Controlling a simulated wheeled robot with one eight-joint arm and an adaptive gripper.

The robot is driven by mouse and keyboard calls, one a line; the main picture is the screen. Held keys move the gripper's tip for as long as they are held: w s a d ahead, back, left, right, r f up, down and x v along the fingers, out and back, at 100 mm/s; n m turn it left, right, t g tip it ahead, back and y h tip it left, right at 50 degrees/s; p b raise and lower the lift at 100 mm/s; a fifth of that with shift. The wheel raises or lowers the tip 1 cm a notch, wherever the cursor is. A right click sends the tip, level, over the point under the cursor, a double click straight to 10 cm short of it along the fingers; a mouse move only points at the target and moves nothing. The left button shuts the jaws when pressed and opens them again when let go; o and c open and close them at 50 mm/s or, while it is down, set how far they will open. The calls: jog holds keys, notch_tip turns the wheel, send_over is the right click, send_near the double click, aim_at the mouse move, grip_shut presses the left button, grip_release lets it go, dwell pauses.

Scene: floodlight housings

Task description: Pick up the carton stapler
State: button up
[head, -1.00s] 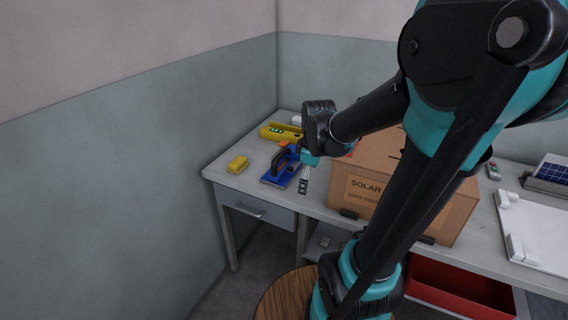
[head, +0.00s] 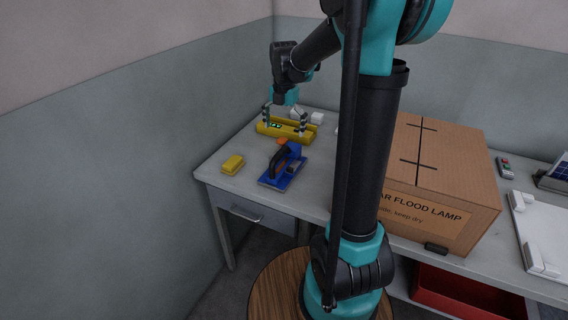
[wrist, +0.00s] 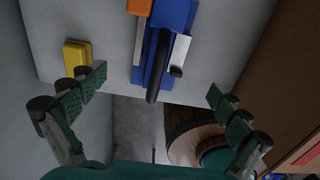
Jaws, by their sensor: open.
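The carton stapler, a blue tool with a black handle and an orange part, lies on the left part of the bench in the head view (head: 284,167). It also shows at the top middle of the wrist view (wrist: 183,14), its black handle pointing down the picture. My gripper (head: 285,117) is open and empty. In the head view it hangs behind the stapler, its fingers over the yellow device. In the wrist view the stapler appears between the spread fingers, farther off and not touched.
A large cardboard carton (head: 466,183) stands to the right. The grey bench (head: 229,182) is bare around the block. A red bin (head: 455,294) sits below.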

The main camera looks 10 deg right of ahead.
aim_at(284, 162)
notch_tip(284, 162, down, 15)
jog(key=shift+d+f, duration=0.1)
jog(key=shift+f, duration=0.1)
dwell(0.5)
jog(key=shift+c, duration=0.6)
jog(key=c, duration=1.6)
jog(key=shift+r, duration=0.1)
jog(key=shift+c, duration=0.2)
